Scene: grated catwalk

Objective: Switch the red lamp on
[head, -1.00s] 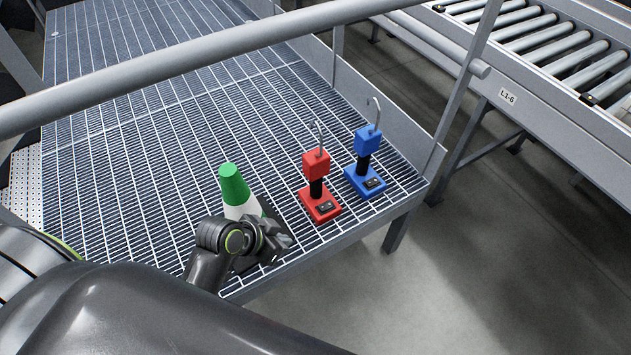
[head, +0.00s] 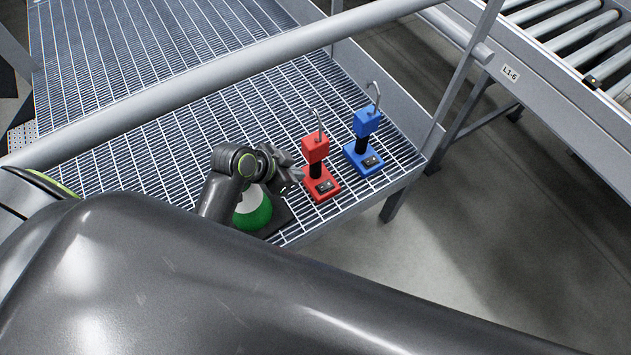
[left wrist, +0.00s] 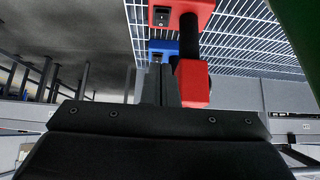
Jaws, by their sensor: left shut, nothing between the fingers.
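The red lamp (head: 315,150) stands upright on the grating, with a square red head, a black stem, a red base and a thin hook on top. A small dark rocker switch (head: 325,186) sits on its base. In the left wrist view the red lamp (left wrist: 194,84) appears upside down, with its switch (left wrist: 162,16) near the top edge. I see no glow from the lamp. My left gripper (head: 298,174) is shut and empty, just left of the red lamp; contact cannot be told. Its fingers (left wrist: 157,83) point toward the base. My right gripper is not in view.
A similar blue lamp (head: 366,122) stands close behind and right of the red one. A green and white cone (head: 256,215) is partly hidden under my left arm. A grey rail (head: 230,78) crosses the view. The platform edge drops off at the front right.

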